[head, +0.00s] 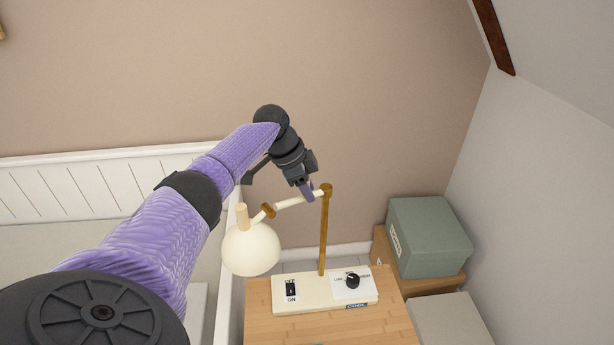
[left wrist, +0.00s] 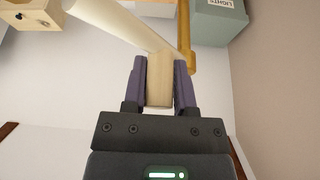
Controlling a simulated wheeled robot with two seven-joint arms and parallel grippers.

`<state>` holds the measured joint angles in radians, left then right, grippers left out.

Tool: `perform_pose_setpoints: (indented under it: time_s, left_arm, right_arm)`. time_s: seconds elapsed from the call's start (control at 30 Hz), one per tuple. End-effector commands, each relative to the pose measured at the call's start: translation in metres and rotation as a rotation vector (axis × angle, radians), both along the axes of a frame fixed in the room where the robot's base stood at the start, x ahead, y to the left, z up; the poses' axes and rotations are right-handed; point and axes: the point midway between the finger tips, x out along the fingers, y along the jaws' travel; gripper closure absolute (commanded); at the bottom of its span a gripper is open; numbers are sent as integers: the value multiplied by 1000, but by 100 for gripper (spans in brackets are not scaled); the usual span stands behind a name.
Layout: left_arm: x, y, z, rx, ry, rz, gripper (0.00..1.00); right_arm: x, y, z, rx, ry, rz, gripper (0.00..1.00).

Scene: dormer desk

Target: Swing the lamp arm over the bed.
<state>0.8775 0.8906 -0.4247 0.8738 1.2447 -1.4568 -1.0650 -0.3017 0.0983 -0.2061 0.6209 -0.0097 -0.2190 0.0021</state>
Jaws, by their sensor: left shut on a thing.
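The cream desk lamp has a flat base (head: 325,302), an upright brown post (head: 324,235) and a cream jointed arm (head: 288,202) running left from the post top. Its round cream shade (head: 251,250) hangs at the arm's left end, near the bed's white side rail (head: 230,275). The bed (head: 125,185) lies to the left, partly hidden by my arm. My left gripper (head: 309,193) is shut on the lamp arm close to the post. In the left wrist view the cream arm (left wrist: 159,92) sits between its two purple fingers. My right gripper is out of view.
The lamp base stands on a wooden top (head: 385,328), with a switch and a dial on it. A green box (head: 428,237) sits on a wooden unit to the right. A beige wall is behind, and a sloped ceiling with a dark beam (head: 493,35) is at upper right.

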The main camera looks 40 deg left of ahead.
Motion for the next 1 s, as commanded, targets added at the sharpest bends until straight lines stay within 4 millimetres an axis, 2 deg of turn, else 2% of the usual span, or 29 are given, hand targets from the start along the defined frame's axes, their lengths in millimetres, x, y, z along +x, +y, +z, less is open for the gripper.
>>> perform_pose_setpoints:
  time_s: [0.37, 0.4, 0.5, 0.53, 0.83, 1.0]
  left_arm:
    - [-2, -2, -4, -1, 14, -6, 100]
    - [-2, -1, -4, -1, 14, -6, 57]
    - [-2, -1, -4, -1, 12, -5, 36]
    - [-2, -1, -4, 0, 11, -4, 33]
    - [-2, 1, 3, 0, 5, -2, 33]
    - [-12, 12, 41, 3, 3, -3, 33]
  right_arm:
    - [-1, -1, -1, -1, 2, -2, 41]
    - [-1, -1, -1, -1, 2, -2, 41]
    - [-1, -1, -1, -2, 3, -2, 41]
    - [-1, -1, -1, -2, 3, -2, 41]
    - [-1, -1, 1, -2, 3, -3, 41]
    - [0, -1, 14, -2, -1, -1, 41]
